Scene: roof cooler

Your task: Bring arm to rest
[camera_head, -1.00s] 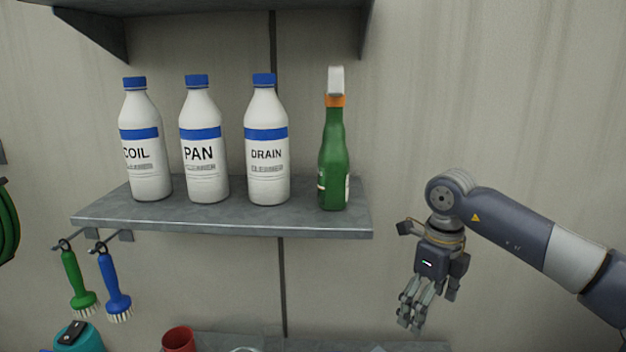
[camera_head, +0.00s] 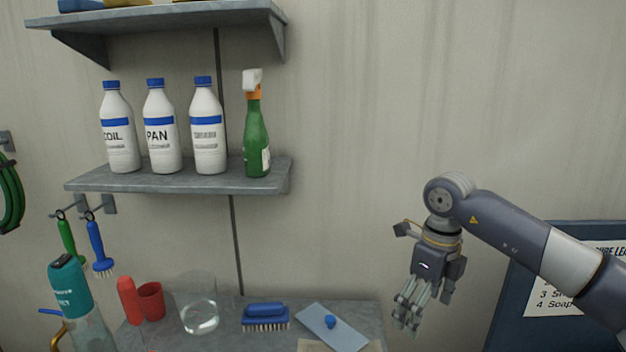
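My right arm comes in from the right edge, and its gripper (camera_head: 406,322) hangs with fingers pointing down. The fingers look a little apart, with nothing visible between them. The gripper is to the right of the wall shelf and in front of the bare wall, touching nothing that I can see. My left gripper is not in view.
A wall shelf (camera_head: 180,184) holds white COIL (camera_head: 119,150) and PAN (camera_head: 161,153) bottles, another white bottle (camera_head: 208,152) and a green spray bottle (camera_head: 256,140). Below, a counter (camera_head: 365,312) holds red cups, a glass jar (camera_head: 198,310) and a blue brush (camera_head: 265,315). A dark board (camera_head: 508,300) stands right.

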